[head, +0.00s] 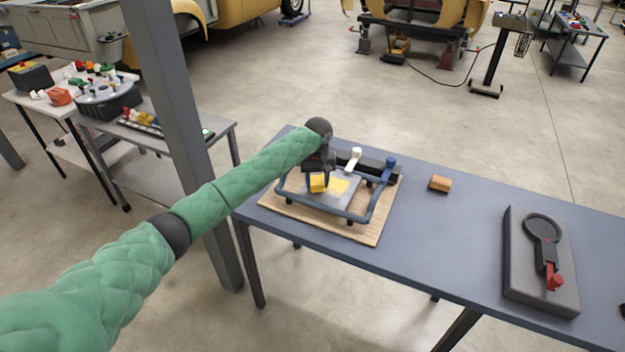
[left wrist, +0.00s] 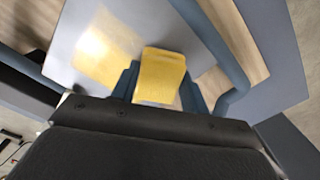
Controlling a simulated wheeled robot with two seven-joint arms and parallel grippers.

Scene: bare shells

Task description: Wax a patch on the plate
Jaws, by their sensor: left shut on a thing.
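The grey plate (head: 347,203) lies inside a blue tubular frame on a wooden board (head: 366,234) on the blue-grey table. A yellowish patch (head: 339,187) shows on the plate, and it shows also in the left wrist view (left wrist: 103,55). My left gripper (head: 317,180) is over the plate, shut on a yellow block (left wrist: 160,75). The block is at or just above the plate beside the patch; I cannot tell whether it touches. In the left wrist view the plate (left wrist: 78,22) lies beneath the block. My right gripper is not in view.
The blue tubular frame (head: 372,207) surrounds the plate closely. A dark bar with a white knob (head: 355,153) and a blue knob (head: 389,163) stands behind it. An orange-brown block (head: 440,184) and a dark stand with a ring-shaped tool (head: 542,230) are to the right. A grey post (head: 176,100) rises at left.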

